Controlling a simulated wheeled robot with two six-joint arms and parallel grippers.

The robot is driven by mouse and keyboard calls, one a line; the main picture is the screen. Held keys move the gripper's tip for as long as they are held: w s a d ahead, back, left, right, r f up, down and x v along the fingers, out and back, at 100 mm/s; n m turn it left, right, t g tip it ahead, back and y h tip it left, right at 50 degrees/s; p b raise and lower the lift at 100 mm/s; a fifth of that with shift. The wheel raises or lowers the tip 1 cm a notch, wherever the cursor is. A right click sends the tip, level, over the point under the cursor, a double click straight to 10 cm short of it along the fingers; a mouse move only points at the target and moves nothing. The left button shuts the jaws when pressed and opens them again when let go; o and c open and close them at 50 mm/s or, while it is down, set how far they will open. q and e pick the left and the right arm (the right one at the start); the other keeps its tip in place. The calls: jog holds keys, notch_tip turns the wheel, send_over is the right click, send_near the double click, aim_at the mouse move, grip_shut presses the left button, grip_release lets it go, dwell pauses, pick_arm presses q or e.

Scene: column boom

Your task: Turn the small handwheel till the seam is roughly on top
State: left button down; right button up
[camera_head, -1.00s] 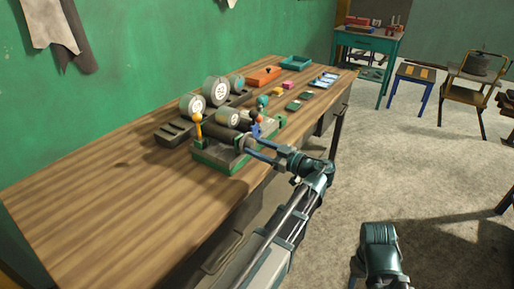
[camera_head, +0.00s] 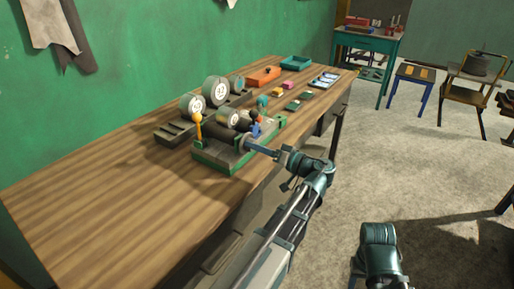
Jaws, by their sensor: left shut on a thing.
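The machine (camera_head: 212,158) with a dark roller and a green base stands on the wooden workbench. The small handwheel (camera_head: 246,142) appears to be the round grey end of the roller, facing my arm. My left gripper (camera_head: 256,147) reaches it from the right and is shut on it. The fingers show nearly edge-on and cover part of the wheel. The seam is too small or hidden to make out. My right gripper does not show clearly enough to identify.
White-faced dials (camera_head: 217,91) stand behind the roller. An orange tray (camera_head: 263,76) and a teal tray (camera_head: 296,63) lie farther back. The bench's near left is bare.

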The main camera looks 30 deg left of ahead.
pick_arm(q)
jog(key=shift+m, duration=3.7)
jog(key=shift+c, duration=1.3)
grip_release()
jog(key=s+d, duration=0.1)
jog(key=d, duration=1.3)
jog(key=shift+a+f, duration=0.1)
